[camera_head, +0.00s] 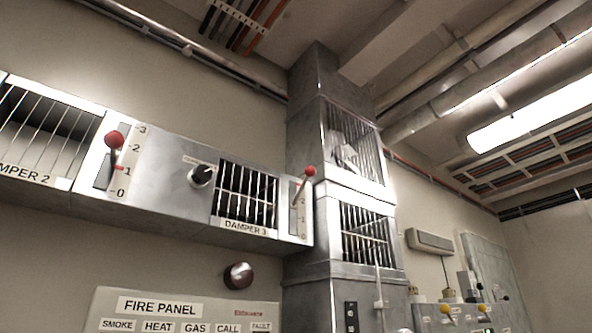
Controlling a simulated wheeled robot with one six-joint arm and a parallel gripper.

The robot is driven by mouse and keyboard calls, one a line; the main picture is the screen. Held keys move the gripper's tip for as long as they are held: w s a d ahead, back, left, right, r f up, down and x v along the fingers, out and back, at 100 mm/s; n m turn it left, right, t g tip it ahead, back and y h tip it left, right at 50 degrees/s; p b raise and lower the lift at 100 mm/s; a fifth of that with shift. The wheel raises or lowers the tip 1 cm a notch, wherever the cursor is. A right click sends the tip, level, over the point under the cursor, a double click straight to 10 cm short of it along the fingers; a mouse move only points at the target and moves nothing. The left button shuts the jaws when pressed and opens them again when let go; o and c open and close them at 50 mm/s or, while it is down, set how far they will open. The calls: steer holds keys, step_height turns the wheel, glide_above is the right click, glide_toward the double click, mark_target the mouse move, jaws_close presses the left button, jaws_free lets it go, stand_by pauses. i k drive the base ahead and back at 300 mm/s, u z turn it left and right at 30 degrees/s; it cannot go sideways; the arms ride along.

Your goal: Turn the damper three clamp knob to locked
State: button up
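The damper three clamp knob (200,176) is a small black round knob on the grey metal duct front, left of the DAMPER 3 grille (245,193). A small label (198,160) sits just above it, too small to read. A pale mark shows on the knob, but I cannot tell which setting it points to. The damper 3 lever (302,187) with a red ball stands right of the grille, its ball near the top of a numbered scale. My gripper is not in view.
The damper 2 lever (111,160) with a red ball is left of the knob. A dark round fixture (238,275) and the FIRE PANEL (180,308) are below the duct. A vertical metal duct (318,130) rises at the right. The space before the knob looks clear.

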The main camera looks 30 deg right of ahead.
mark_target(202, 174)
steer(key=u, duration=0.05)
steer(key=k, duration=0.95)
steer(key=z, duration=0.35)
